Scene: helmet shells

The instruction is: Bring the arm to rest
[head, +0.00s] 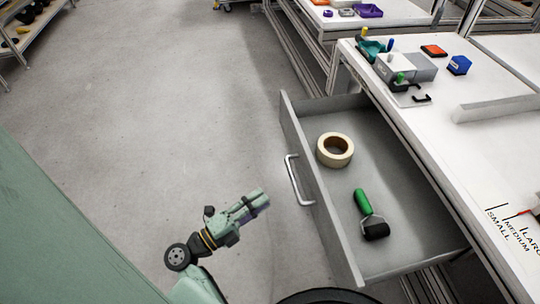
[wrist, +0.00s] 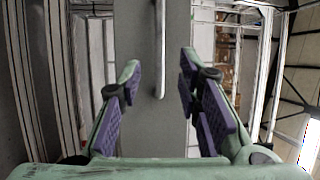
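My gripper (head: 262,201) is at the lower middle of the head view, in front of the open drawer and to the left of its handle. In the wrist view my gripper (wrist: 158,85) has its two purple-padded fingers apart with nothing between them. The drawer's front panel (wrist: 175,125) and its metal handle (wrist: 160,45) show beyond the fingers, and a gap separates them from the gripper. The handle (head: 297,180) also shows in the head view, not held.
The open drawer (head: 322,213) holds a tape roll (head: 348,150) and a green-handled roller (head: 370,213). A white workbench (head: 440,130) with several small parts stands at the right. The grey floor (head: 150,110) to the left is clear. Shelves (head: 30,30) stand at the far left.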

